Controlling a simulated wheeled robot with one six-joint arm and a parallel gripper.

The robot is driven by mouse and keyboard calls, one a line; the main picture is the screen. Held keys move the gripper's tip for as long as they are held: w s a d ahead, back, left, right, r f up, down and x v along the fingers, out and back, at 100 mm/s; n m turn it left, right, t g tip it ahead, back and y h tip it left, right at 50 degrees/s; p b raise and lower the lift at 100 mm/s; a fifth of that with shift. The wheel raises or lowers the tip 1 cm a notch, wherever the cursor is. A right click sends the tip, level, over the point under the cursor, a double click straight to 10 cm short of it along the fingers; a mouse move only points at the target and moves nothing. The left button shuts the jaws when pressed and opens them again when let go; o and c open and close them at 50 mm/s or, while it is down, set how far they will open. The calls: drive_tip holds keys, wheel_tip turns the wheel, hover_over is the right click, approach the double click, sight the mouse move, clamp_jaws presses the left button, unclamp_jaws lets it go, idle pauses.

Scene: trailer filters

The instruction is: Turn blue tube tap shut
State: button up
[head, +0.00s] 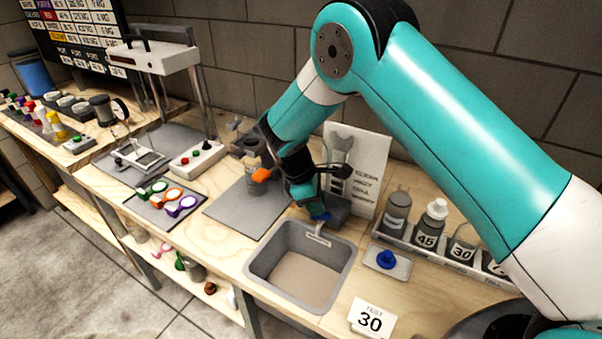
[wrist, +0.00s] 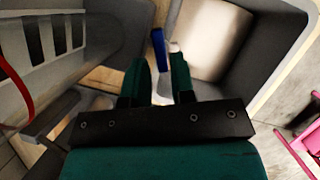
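The blue tap handle (head: 321,217) is a small bar at the back rim of the grey basin, just below my gripper (head: 312,203) in the head view. A pale spout or tube (head: 318,236) with a label hangs beside it over the basin (head: 262,262). In the wrist view the blue handle (wrist: 158,48) stands upright just beyond and between the green fingertips of my gripper (wrist: 161,62). A gap shows between the fingers, so the gripper is open. I cannot tell whether a finger touches the handle. The tap body is mostly hidden by the gripper.
A blue knob (head: 387,260) sits on a small tray right of the basin. A rack of bottles (head: 440,242) stands behind it. A sign board (head: 371,180) stands behind the gripper. A grey mat (head: 235,212) lies left.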

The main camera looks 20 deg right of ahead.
drive_tip(key=v, duration=1.4)
drive_tip(key=shift+r, duration=0.25)
drive_tip(key=shift+a, duration=0.1)
